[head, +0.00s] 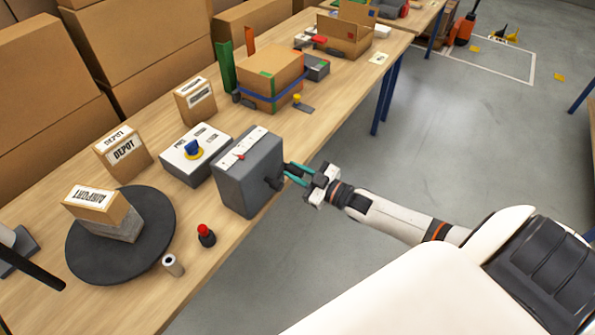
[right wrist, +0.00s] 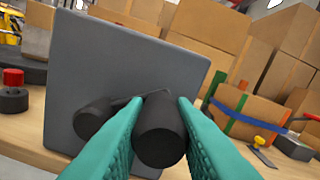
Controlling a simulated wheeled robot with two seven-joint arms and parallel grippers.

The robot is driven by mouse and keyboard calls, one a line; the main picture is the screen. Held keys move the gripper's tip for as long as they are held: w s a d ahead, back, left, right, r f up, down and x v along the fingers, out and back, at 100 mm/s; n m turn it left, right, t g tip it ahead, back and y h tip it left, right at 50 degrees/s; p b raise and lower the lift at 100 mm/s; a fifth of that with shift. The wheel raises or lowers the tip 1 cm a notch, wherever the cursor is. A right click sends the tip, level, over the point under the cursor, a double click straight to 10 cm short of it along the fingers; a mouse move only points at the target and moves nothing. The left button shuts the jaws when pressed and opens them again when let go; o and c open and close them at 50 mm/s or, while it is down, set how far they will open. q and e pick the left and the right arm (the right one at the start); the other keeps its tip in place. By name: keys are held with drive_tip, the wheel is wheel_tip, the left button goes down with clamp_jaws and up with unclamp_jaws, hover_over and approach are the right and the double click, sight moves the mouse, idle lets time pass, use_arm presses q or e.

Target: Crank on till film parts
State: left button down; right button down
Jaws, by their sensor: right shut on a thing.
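The grey crank box (head: 235,178) stands on the bench near its front edge; its side fills much of the right wrist view (right wrist: 120,60). A pale strip (head: 238,150) with a small red part lies along its top; I cannot make out whether it is whole or parted. The black crank hub (right wrist: 92,122) joins a thin arm to the black crank handle (right wrist: 160,135). My right gripper (head: 291,173) has its teal fingers shut on the handle, one on each side, also in the right wrist view (right wrist: 158,112).
A white control box with a blue knob (head: 193,152) stands left of the crank box. A black turntable (head: 98,258) carries a labelled carton (head: 100,203). A red-topped button (head: 206,235) and a small roll (head: 172,265) sit near the front edge. A blue-strapped carton (head: 268,77) stands behind.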

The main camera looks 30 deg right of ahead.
drive_tip(key=c, duration=1.2)
unclamp_jaws()
drive_tip(key=shift+f, duration=0.1)
drive_tip(key=b+v, duration=0.1)
drive_tip(key=v, duration=1.1)
drive_tip(key=shift+b, duration=0.35)
